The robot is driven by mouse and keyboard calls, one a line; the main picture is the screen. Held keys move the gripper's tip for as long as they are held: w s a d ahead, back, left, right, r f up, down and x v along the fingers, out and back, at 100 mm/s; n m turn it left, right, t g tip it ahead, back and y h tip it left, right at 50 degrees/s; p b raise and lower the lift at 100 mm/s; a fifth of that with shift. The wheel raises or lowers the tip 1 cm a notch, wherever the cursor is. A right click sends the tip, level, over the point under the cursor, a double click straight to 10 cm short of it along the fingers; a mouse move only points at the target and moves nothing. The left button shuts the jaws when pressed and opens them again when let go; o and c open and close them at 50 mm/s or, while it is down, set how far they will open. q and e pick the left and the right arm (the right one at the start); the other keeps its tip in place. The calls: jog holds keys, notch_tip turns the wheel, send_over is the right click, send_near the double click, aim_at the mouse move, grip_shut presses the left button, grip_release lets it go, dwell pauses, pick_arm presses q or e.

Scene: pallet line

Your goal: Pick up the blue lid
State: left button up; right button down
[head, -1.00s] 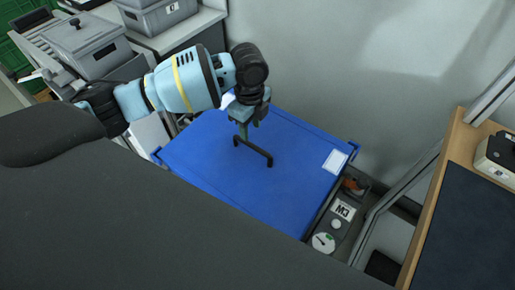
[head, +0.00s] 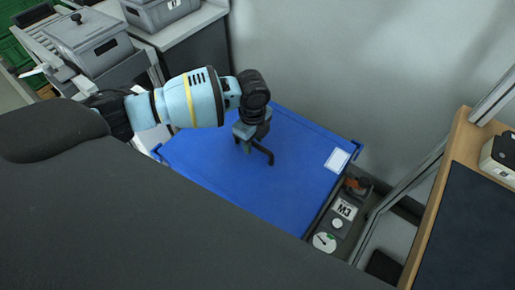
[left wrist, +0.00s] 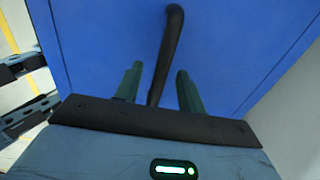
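The blue lid (head: 222,173) lies flat in the middle of the head view, with a black bar handle (head: 268,156) on top and a white label near its right corner. It also fills most of the left wrist view (left wrist: 100,40). My left gripper (head: 247,147) is down over the handle. In the left wrist view its two green fingers (left wrist: 155,85) stand apart, one on each side of the handle (left wrist: 168,50), with gaps showing on both sides. The fingertips are partly hidden in the head view. My right gripper is not in view.
A grey unit with a gauge (head: 324,242) sits by the lid's right edge. A wooden-edged bench (head: 440,190) with a dark mat stands at the right. Grey boxes (head: 88,42) stand at the upper left. A wall rises behind the lid.

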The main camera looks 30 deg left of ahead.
pick_arm(q)
grip_shut()
jog(key=shift+w+r, duration=0.1)
jog(key=shift+r, duration=0.05)
dwell(1.1)
